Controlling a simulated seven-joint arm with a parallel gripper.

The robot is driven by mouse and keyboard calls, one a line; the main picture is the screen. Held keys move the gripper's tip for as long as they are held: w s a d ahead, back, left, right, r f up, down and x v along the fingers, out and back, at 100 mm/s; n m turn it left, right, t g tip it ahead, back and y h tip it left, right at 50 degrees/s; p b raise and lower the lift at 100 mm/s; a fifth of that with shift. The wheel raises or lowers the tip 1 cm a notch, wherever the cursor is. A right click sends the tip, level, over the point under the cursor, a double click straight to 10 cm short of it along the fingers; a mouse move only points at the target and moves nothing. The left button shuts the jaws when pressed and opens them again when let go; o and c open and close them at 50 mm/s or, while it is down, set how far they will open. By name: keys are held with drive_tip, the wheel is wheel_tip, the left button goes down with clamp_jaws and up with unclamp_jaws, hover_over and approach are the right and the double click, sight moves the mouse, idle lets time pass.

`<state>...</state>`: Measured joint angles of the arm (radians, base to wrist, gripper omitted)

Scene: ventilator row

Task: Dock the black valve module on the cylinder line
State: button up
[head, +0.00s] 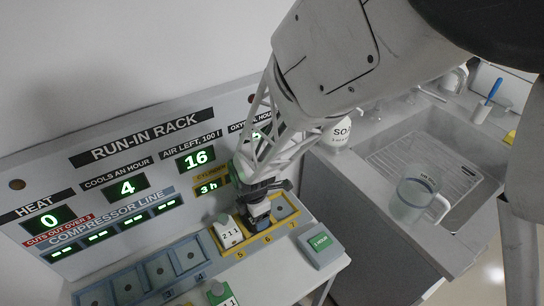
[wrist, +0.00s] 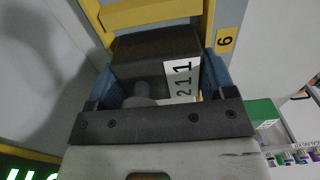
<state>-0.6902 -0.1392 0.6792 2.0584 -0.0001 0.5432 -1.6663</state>
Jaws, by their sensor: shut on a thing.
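The black valve module (wrist: 155,55) is between the blue fingers of my gripper (wrist: 155,85) in the wrist view. A white label with digits and a grey knob show on it. In the head view my gripper (head: 259,205) is shut on the module at the yellow cylinder line (head: 268,236), at the bay marked 6. The yellow frame (wrist: 150,14) lies close around the module in the wrist view. Whether the module is fully seated is hidden by the fingers.
The blue compressor line (head: 130,288) lies left. A green 1 HOUR button box (head: 321,247) is right; a sink with a jug (head: 415,197) lies beyond.

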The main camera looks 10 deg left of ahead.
drive_tip(key=shift+f, duration=0.15)
drive_tip(key=o, duration=1.1)
drive_tip(key=shift+r, duration=3.95)
drive_tip(key=shift+d, duration=0.1)
